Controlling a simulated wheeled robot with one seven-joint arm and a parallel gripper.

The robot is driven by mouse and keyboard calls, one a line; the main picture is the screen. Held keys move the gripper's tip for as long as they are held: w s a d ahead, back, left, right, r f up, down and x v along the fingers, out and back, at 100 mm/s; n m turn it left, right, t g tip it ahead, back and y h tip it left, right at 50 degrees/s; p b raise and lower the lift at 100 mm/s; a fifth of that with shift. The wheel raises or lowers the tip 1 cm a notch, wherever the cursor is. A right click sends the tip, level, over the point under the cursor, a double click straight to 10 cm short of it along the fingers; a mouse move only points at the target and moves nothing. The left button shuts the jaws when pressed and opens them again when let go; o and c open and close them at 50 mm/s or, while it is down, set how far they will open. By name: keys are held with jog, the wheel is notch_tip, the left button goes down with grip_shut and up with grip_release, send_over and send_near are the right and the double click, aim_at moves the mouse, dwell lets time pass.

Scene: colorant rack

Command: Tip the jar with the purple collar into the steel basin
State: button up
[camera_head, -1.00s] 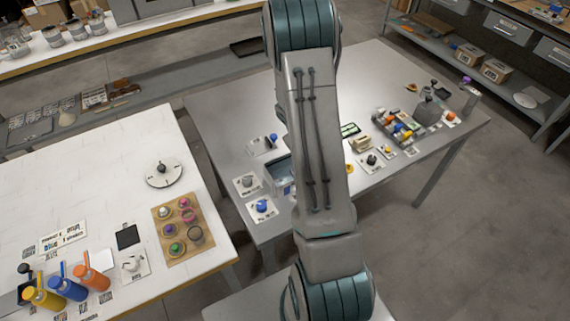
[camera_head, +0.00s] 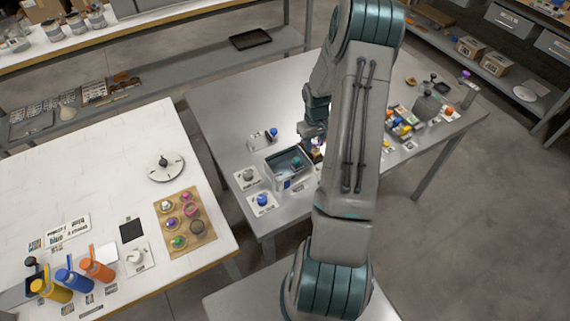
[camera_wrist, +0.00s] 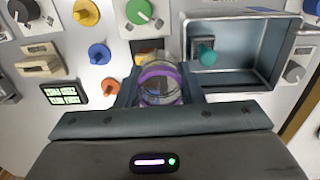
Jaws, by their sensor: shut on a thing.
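The clear jar with the purple collar (camera_wrist: 158,73) is between the fingers of my gripper (camera_wrist: 160,92) in the wrist view. My gripper is shut on it. The view looks down on the jar, so its exact tilt and contents are hard to tell. The steel basin (camera_wrist: 245,73) is just right of the jar in the wrist view, apart from it in the picture. A teal knob-like piece (camera_wrist: 205,53) shows inside the basin. In the head view the basin (camera_head: 270,161) is left of my gripper, which is partly hidden by my arm.
Around the basin are a blue knob (camera_head: 263,199), a grey knob (camera_head: 249,175) and another blue knob (camera_head: 273,132) on cards. The table's back left is clear.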

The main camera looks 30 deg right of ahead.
jog(key=shift+d+f+y, duration=0.15)
jog(key=shift+d+y, duration=0.05)
jog(key=shift+y, duration=0.1)
jog(key=shift+r, duration=2.45)
jog(key=shift+w, duration=0.1)
